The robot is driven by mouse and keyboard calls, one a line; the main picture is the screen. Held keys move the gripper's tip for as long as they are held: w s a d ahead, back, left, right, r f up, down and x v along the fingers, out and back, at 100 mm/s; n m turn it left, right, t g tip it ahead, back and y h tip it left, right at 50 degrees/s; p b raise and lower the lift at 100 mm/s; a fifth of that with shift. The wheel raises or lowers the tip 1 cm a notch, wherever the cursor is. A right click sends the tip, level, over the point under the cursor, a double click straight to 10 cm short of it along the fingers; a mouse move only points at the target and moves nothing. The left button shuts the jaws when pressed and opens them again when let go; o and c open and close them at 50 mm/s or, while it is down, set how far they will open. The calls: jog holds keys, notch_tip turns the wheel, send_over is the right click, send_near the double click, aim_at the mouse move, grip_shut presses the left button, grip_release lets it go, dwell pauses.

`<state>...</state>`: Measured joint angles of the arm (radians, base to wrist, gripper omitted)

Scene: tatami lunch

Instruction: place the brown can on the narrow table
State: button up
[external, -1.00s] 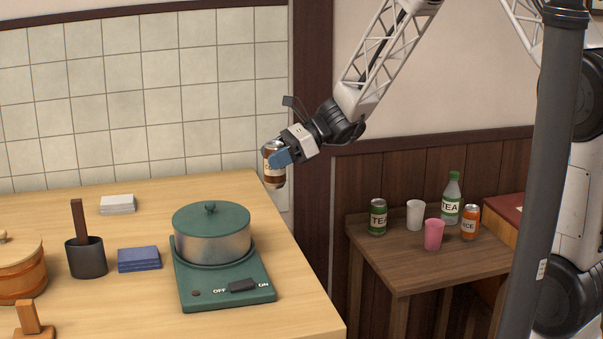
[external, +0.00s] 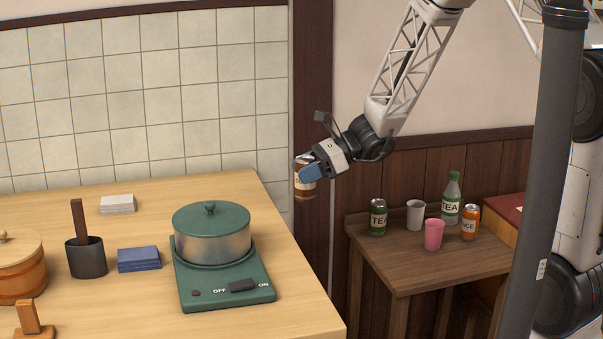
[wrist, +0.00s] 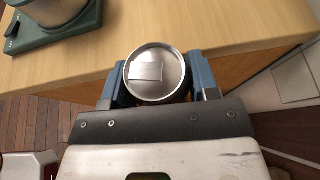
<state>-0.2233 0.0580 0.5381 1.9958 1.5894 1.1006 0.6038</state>
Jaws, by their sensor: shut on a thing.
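The brown can (external: 305,187) is held upright or nearly so in my gripper (external: 308,172), in the air between the big table and the narrow table. In the wrist view the can's silver top (wrist: 155,73) sits between the two blue fingers of my gripper (wrist: 157,78), which are shut on its sides. The narrow table (external: 399,278) is the small dark wooden one, lower and to the right of my gripper in the external view. Its front left part is bare.
On the narrow table stand a green can (external: 378,217), a white cup (external: 415,214), a pink cup (external: 434,234), a tea bottle (external: 452,200) and an orange can (external: 470,222). The big table (external: 120,300) holds a pot (external: 212,235) on a green burner (external: 222,288). A dark pole (external: 545,160) stands at right.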

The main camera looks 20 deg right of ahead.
jog(key=s+d+f+m+t, duration=0.2)
jog(key=s+d+f, duration=0.25)
jog(key=d, duration=0.45)
jog(key=s+d+f+m+t, duration=0.15)
jog(key=s+d+f, duration=0.3)
jog(key=d, duration=0.45)
jog(key=s+d+f+m+t+h, duration=0.1)
jog(key=s+d+f, duration=0.3)
jog(key=s, duration=0.3)
jog(key=s+d+f+m+t+h, duration=0.1)
jog(key=s+d+f+m+t, duration=0.1)
jog(key=s+d+f, duration=0.2)
jog(key=shift+s+d+h, duration=0.4)
jog(key=shift+s+d, duration=0.5)
jog(key=shift+s, duration=0.5)
jog(key=shift+w+t, duration=0.15)
jog(key=shift+t, duration=0.1)
send_over(410, 273)
jog(key=shift+f, duration=0.7)
jog(key=shift+f, duration=0.1)
jog(key=shift+f, duration=1.7)
